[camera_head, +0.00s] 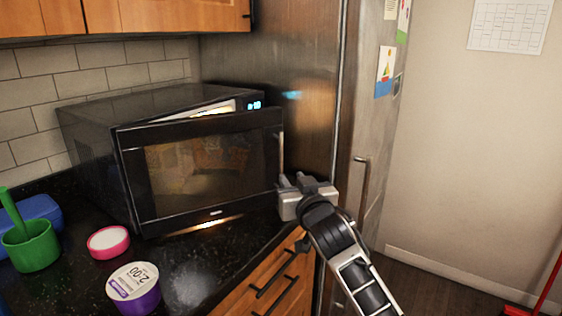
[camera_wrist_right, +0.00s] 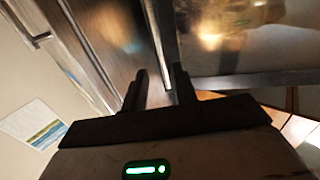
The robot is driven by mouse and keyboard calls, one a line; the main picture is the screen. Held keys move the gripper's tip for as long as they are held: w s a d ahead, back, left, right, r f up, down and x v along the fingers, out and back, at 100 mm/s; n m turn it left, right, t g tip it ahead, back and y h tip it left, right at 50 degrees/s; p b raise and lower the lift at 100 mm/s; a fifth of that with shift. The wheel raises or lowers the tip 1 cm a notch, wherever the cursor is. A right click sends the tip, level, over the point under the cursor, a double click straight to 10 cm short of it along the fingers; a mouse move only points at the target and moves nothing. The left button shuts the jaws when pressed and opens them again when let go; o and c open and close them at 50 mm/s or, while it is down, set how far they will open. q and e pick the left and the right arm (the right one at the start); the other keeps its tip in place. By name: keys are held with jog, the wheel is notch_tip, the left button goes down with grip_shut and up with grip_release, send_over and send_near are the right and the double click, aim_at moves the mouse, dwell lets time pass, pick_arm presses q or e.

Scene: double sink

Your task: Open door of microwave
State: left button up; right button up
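The black microwave (camera_head: 95,140) stands on the dark counter against the tiled wall. Its door (camera_head: 205,170) is ajar, swung out at the right side, and lit interior shows above its top edge. My right gripper (camera_head: 304,182) is at the lower right edge of the door. In the right wrist view its two dark fingers (camera_wrist_right: 160,85) are parted, with the door's edge (camera_wrist_right: 168,45) just beyond and between their tips; I see no firm grip. The door's glass (camera_wrist_right: 240,40) fills the upper right there. My left gripper is not in view.
A steel fridge (camera_head: 270,60) with a handle (camera_head: 361,185) stands right of the microwave. A green cup (camera_head: 32,247), a pink-rimmed tub (camera_head: 108,241) and a purple tub (camera_head: 134,287) sit on the counter in front. Wooden drawers (camera_head: 270,285) are below; open floor lies at right.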

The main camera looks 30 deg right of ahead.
aim_at(281, 165)
jog(key=p+x, duration=0.1)
jog(key=x, duration=0.9)
grip_shut()
